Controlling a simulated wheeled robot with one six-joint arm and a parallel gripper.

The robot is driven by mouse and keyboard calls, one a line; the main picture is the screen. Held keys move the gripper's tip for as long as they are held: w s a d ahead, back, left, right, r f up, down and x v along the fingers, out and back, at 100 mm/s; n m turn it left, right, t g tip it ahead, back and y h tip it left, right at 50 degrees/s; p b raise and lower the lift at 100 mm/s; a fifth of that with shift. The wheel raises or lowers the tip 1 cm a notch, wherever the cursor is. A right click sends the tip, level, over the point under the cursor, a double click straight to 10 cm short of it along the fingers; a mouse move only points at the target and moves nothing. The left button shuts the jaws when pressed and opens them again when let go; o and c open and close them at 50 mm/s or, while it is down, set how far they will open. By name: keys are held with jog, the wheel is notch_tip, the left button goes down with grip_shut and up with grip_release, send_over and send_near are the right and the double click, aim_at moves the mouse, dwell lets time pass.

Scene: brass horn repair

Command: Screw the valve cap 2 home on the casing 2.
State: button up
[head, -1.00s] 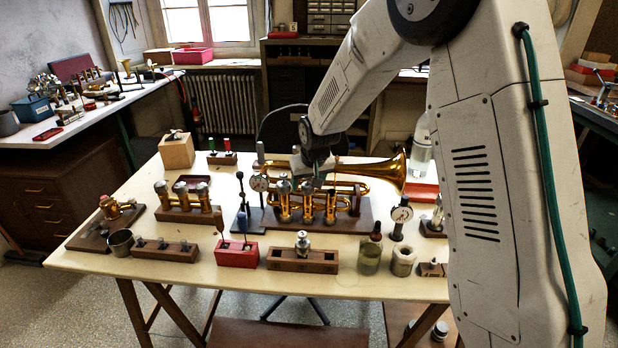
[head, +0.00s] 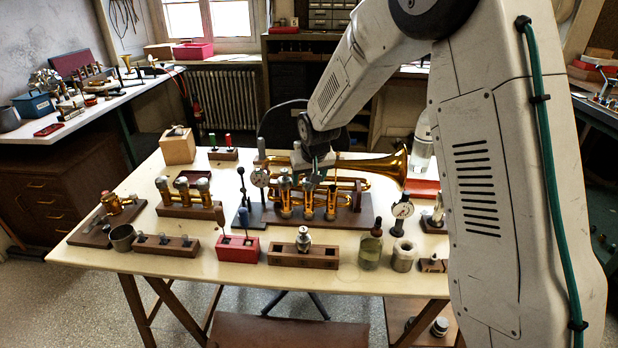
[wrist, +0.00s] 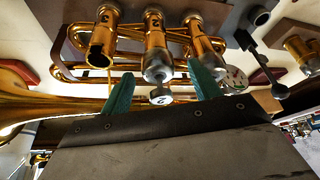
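The brass horn (head: 380,167) lies on a wooden stand, with its upright casings in a row. In the wrist view, casing 2 (wrist: 154,38) is the middle one. Silver valve cap 2 (wrist: 158,72) sits at its end, with a stem and a white disc marked 2 below. Whether the cap is fully seated cannot be told. My gripper (wrist: 160,84) has its two green fingers apart on either side of this stem and disc, with visible gaps. In the head view my gripper (head: 318,178) is over the casings and partly hides them.
The neighbouring casing (wrist: 100,48) shows a dark open end. A dial gauge (wrist: 235,78) stands close beyond one finger. In the head view, a red block (head: 237,250) and a wooden block with a silver part (head: 303,257) stand in front.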

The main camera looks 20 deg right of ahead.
jog(key=shift+r, duration=0.15)
jog(key=v, duration=0.8)
jog(key=s+d+r+g, duration=0.1)
jog(key=s+r, duration=0.2)
jog(key=s, duration=1)
jog(key=s+d+r+g, duration=0.1)
jog(key=s+r, duration=0.2)
jog(key=s, duration=1.1)
jog(key=s+d+r+g, duration=0.1)
jog(key=s+r, duration=0.3)
jog(key=s, duration=0.9)
jog(key=shift+s+d, duration=0.15)
jog(key=shift+s, duration=0.25)
